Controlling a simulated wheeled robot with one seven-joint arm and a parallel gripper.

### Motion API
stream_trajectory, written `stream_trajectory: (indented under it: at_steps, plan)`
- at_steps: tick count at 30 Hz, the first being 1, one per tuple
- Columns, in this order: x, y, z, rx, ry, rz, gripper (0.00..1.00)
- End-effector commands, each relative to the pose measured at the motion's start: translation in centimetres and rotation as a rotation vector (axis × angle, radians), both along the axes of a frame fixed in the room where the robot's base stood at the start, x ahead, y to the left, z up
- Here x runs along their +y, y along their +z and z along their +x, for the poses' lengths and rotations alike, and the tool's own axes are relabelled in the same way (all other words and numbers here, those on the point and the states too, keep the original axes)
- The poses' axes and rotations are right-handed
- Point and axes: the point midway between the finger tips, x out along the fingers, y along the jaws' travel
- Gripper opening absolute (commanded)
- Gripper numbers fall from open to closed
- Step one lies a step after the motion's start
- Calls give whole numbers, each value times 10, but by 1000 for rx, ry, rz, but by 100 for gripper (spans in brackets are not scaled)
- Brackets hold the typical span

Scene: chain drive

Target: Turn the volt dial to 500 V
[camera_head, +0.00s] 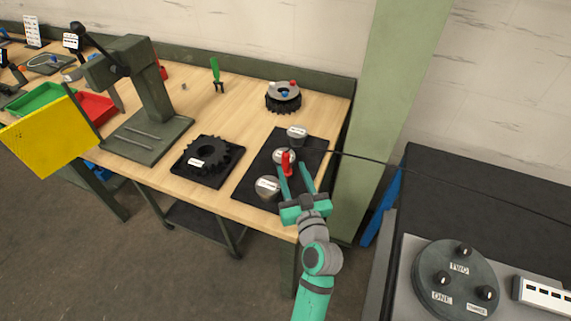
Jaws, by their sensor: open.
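No dial that I can read as a volt dial shows in the head view. My gripper (296,175) is teal and open, above the black mat at the right end of the bench. A small red upright piece (287,162) shows between or just beyond its fingertips, by the middle labelled metal canister (279,154). I cannot tell whether a finger touches it. Two more labelled canisters stand on the mat, one behind (297,132) and one in front (268,188). Their labels are too small to read.
A round plate with knobs (452,277) sits at lower right. A green pillar (395,90) stands beside the bench.

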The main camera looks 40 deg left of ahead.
Motion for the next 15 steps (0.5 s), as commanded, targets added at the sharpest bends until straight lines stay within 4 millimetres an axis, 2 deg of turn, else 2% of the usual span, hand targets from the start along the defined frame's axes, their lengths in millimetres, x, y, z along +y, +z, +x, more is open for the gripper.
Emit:
stream_trajectory:
  at_steps: [8, 15]
  plan:
    - [16, 1, 12, -1, 1, 1, 41]
    - [44, 2, 31, 0, 1, 1, 41]
